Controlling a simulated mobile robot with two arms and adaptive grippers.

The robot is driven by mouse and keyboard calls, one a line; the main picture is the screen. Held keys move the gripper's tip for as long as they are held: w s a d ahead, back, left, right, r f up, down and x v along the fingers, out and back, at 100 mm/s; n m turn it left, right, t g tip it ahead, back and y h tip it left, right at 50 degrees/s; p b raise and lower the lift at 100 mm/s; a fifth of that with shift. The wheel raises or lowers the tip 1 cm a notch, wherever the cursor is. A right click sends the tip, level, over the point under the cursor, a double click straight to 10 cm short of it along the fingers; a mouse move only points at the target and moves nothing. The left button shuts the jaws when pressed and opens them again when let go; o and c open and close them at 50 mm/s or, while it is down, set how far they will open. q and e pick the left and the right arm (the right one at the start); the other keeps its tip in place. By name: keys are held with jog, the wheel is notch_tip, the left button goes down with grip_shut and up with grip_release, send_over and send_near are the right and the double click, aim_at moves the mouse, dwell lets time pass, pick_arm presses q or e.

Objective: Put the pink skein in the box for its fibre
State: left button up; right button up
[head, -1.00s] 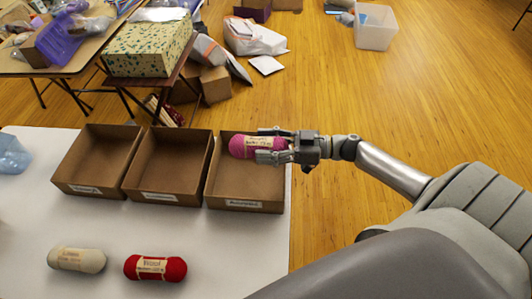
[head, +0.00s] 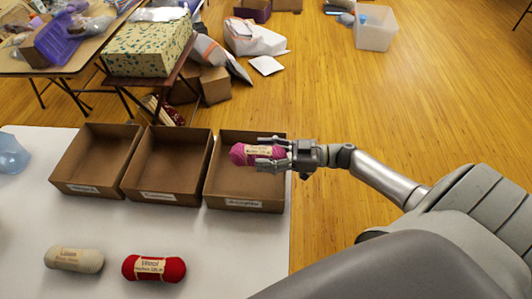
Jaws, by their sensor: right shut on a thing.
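The pink skein (head: 243,153) has a cream label and is held by my right gripper (head: 272,153), which is shut on it. The skein is at or above the right-hand box (head: 245,204); I cannot tell whether it touches the box. The middle box (head: 160,197) and the left box (head: 86,189) are open, brown and empty. Each box has a small white label on its front, too small to read surely. My left gripper is not in view.
A cream skein (head: 74,259) and a red skein (head: 153,268) lie on the white table (head: 214,262) in front of the boxes. A clear bluish container (head: 12,153) stands at the left edge. The table front between skeins and boxes is clear.

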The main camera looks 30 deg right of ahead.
jog(key=o, duration=1)
